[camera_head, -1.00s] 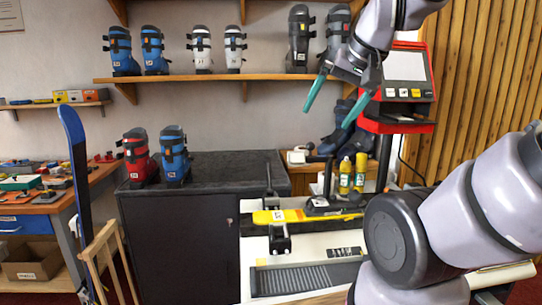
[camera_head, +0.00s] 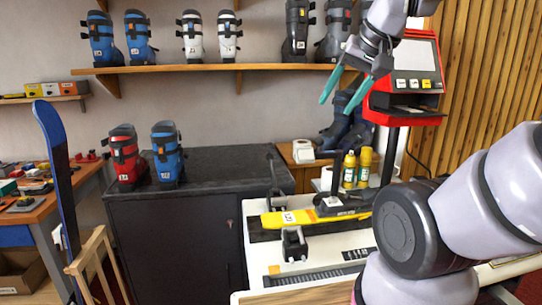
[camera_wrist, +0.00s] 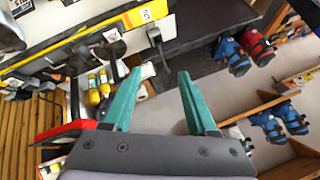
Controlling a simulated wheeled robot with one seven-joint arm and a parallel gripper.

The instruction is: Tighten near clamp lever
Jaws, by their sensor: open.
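A yellow ski (camera_head: 350,215) lies across the white bench (camera_head: 335,243). A black near clamp (camera_head: 294,245) stands at the ski's front side, toward me. My gripper (camera_head: 339,93) is open and empty, high above the bench and touching nothing. Its teal fingers also show in the wrist view (camera_wrist: 160,72).
Yellow bottles (camera_head: 349,170) and a red machine with a screen (camera_head: 405,104) stand behind the bench. A black cabinet (camera_head: 170,245) bearing ski boots is at left, a boot shelf (camera_head: 215,68) above. A wooden frame (camera_head: 92,262) stands front left.

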